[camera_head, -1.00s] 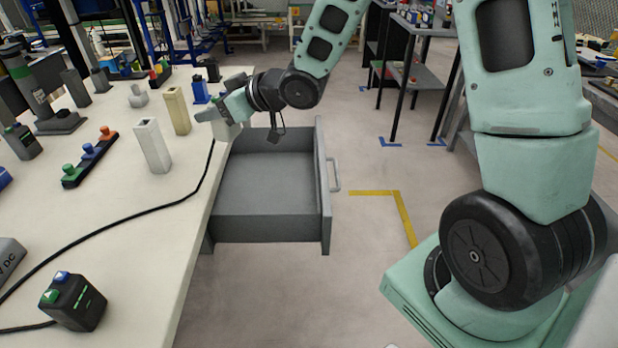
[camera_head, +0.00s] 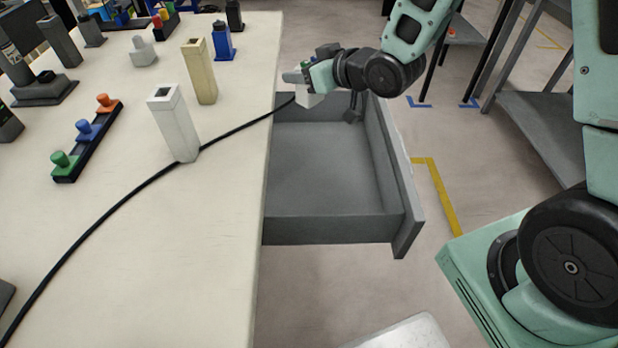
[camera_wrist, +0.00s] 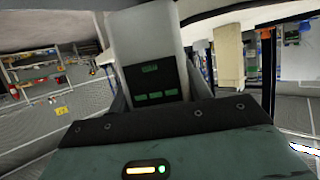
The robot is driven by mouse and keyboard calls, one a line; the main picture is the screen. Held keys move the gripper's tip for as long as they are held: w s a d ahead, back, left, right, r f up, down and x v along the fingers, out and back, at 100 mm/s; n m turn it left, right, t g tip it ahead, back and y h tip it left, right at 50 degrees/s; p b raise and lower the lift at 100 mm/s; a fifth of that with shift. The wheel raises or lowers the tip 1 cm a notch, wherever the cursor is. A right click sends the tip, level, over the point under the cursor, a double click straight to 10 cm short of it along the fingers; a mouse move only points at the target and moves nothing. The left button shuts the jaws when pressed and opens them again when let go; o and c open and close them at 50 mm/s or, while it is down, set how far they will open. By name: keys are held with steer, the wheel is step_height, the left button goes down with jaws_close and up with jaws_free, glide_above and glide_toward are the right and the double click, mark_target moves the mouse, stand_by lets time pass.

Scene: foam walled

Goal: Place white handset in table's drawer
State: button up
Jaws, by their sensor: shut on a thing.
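My gripper (camera_head: 296,79) is shut on the white handset, whose pale end (camera_head: 308,98) shows just below the jaws. In the wrist view the white handset (camera_wrist: 150,35) fills the space between the fingers, with a dark panel and green marks facing the camera. The grey drawer (camera_head: 330,229) of the table (camera_head: 225,255) is pulled out, and its visible floor is empty. My gripper and the handset are above the drawer's far left corner, close to the table edge. The handset's lower end is partly hidden in the head view.
A white upright block (camera_head: 173,125) and a cream upright block (camera_head: 200,75) stand on the table. A black cable (camera_head: 110,207) crosses the tabletop towards the drawer's far left corner. A button strip (camera_head: 88,140) lies at left. A grey shelf (camera_head: 545,125) stands at right.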

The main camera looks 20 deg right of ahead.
steer(key=f+b, duration=0.2)
steer(key=f, duration=1.3)
steer(key=shift+s+f+b, duration=0.15)
steer(key=shift+s+b, duration=0.05)
steer(key=shift+b, duration=0.15)
steer(key=w, duration=0.1)
steer(key=w+a, duration=0.2)
steer(key=shift+w+f, duration=0.25)
steer(key=shift+w, duration=0.1)
steer(key=shift+d+f, duration=0.1)
steer(key=shift+f, duration=0.2)
steer(key=shift+f, duration=0.15)
steer(key=o, duration=1.1)
steer(key=shift+c, duration=0.2)
